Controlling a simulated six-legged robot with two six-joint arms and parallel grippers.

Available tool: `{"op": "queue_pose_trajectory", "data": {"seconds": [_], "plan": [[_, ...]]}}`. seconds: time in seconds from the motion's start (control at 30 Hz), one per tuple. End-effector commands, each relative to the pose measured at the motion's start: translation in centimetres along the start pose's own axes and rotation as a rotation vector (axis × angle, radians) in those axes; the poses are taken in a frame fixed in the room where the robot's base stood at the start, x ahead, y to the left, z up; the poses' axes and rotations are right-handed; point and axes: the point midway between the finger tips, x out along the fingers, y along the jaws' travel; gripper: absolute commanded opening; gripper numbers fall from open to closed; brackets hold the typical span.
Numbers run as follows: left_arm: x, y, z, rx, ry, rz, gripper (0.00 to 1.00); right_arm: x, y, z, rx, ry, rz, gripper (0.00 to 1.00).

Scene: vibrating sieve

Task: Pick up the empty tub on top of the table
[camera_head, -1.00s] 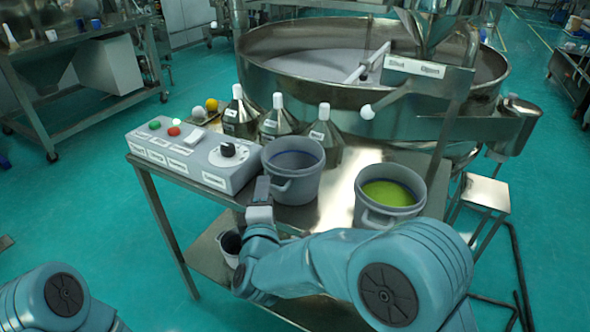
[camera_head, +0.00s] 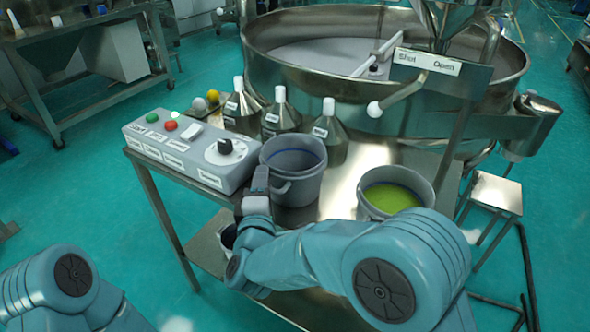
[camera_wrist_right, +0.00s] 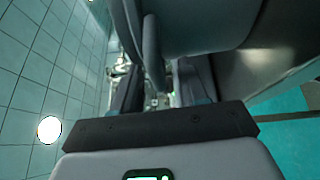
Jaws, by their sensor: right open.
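The empty grey tub (camera_head: 303,186) stands upright on the metal table (camera_head: 345,185), between the control box and another tub. Its handle hangs on its left side. My right gripper (camera_head: 260,180) is at the tub's left side, close to the handle. In the right wrist view my right gripper (camera_wrist_right: 158,85) is open, and a dark strip that looks like the handle (camera_wrist_right: 151,55) lies between its fingers. The tub's wall (camera_wrist_right: 205,22) fills the top of that view. Whether the fingers touch the handle I cannot tell. My left gripper is out of view; only part of its arm shows.
A second tub (camera_head: 424,188) with yellow-green contents stands to the right. A control box (camera_head: 185,160) with buttons and a knob is at the left. Several metal bottles with white caps (camera_head: 328,106) stand behind the empty tub. The large round sieve (camera_head: 300,97) is behind the table.

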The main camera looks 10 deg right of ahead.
Motion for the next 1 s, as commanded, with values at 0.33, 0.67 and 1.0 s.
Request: {"op": "queue_pose_trajectory", "data": {"seconds": [0.33,0.67,1.0], "plan": [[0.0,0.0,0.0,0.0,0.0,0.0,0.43,-0.2,0.0,-0.1,0.0,0.0,0.0,0.0],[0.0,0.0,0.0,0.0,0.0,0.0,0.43,0.0,0.2,0.0,0.0,0.0,0.002,0.0],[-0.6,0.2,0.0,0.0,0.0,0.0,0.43,0.3,5.4,0.4,0.006,-0.002,0.007,0.0]]}}
